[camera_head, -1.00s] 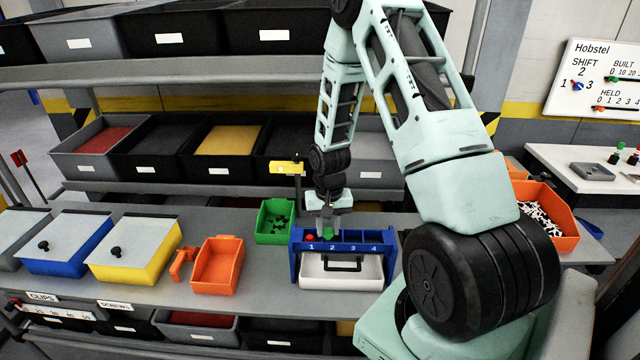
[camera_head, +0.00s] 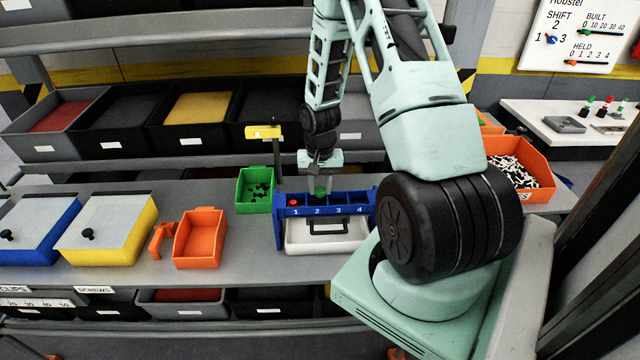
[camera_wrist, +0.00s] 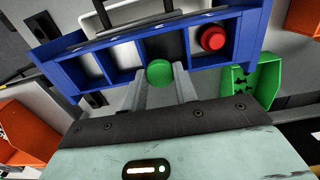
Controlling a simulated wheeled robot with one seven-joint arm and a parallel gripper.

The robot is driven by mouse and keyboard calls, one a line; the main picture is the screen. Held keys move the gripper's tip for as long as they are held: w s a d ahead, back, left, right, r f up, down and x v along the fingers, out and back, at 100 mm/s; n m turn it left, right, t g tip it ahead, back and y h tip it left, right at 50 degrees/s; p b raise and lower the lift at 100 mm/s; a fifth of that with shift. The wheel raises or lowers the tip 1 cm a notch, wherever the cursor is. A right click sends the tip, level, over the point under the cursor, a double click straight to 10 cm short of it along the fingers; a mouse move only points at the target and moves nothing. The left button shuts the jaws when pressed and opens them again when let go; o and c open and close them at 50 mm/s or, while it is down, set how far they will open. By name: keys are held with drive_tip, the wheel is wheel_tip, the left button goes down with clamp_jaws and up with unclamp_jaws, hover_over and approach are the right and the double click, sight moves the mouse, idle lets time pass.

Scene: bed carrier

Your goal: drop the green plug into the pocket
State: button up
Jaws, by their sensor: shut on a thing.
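The green plug (camera_head: 320,191) is between the fingertips of my gripper (camera_head: 319,186), which is shut on it. It also shows in the wrist view (camera_wrist: 160,72), where its round green top sits between the two grey fingers. The blue rack (camera_head: 281,228) has pockets numbered 1 to 4. A red plug (camera_head: 294,202) sits in pocket 1 and shows in the wrist view (camera_wrist: 213,38). The green plug is over or at pocket 2 (camera_wrist: 176,45); its lower end is hidden, so I cannot tell whether any of it is inside.
A white tray with a black handle (camera_head: 355,239) sits in the rack's lower front. A green bin (camera_head: 242,200) and an orange bin (camera_head: 182,245) stand to its left. A yellow-topped post (camera_head: 263,132) rises behind the rack, left of my wrist. Shelves with bins are behind.

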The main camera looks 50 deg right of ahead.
sight(320, 190)
drive_tip(key=o, duration=1)
wheel_tip(320, 190, up, 17)
drive_tip(key=b, duration=0.3)
drive_tip(key=shift+r, duration=0.15)
drive_tip(key=shift+a, duration=0.1)
drive_tip(key=s+a+n+b, duration=0.2)
drive_tip(key=a+n, duration=0.7)
drive_tip(key=a, duration=1.8)
drive_tip(key=s+a+f+n+b, duration=0.1)
drive_tip(key=s+a+f+n, duration=0.1)
drive_tip(key=s+a+n, duration=0.6)
drive_tip(key=s+a, duration=0.5)
drive_tip(key=s, duration=0.2)
drive_tip(key=shift+a+f+n+y, duration=0.15)
drive_tip(key=shift+a+n+y, duration=0.15)
drive_tip(key=shift+n, duration=0.1)
